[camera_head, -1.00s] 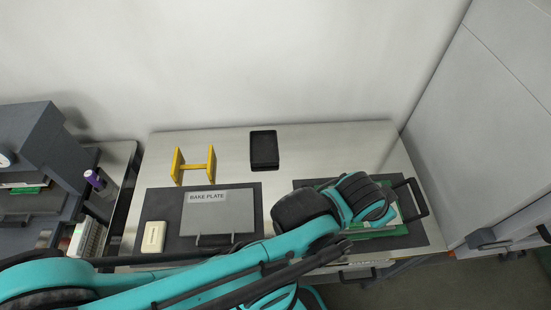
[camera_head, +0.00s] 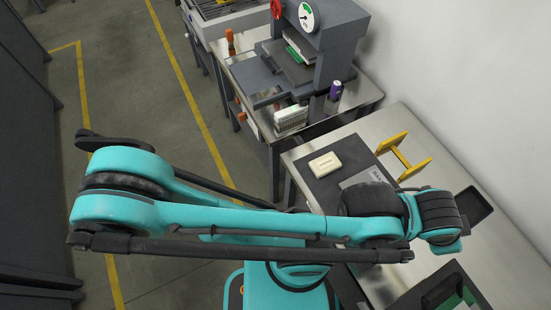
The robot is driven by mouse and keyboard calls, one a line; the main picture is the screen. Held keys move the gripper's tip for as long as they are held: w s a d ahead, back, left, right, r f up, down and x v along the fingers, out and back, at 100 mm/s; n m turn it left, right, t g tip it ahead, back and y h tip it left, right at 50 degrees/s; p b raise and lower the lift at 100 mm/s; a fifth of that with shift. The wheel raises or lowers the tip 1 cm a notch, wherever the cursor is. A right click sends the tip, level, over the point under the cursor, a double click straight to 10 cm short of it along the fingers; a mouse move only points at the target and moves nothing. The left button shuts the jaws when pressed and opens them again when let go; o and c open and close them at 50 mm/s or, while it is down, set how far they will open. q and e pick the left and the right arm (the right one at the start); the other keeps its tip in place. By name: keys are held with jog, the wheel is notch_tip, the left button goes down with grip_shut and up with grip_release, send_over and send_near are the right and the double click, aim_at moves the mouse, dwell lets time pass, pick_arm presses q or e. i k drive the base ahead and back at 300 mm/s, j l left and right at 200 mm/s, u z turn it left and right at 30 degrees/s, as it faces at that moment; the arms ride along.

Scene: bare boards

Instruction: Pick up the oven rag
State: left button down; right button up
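A small cream-coloured block-like item (camera_head: 325,164) lies on a dark mat (camera_head: 342,186) at the near left end of the steel table. It may be the oven rag; I cannot tell for sure whether it is cloth. Nothing touches it. A teal and black arm of mine stretches from the left across the middle of the view, its far end over the table to the right of the cream item.
A yellow stand (camera_head: 403,157) and a black tray (camera_head: 474,207) are on the steel table. A grey press (camera_head: 318,45) stands on a bench behind, with a purple-capped bottle (camera_head: 335,91) and a white rack (camera_head: 291,118). Open floor with yellow lines lies left.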

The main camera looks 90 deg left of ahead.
aim_at(328, 163)
jog(key=j+u, duration=0.1)
jog(key=u, duration=2.3)
jog(key=j+z, duration=0.2)
jog(key=z, duration=0.2)
jog(key=j+z, duration=0.25)
jog(key=z, duration=0.2)
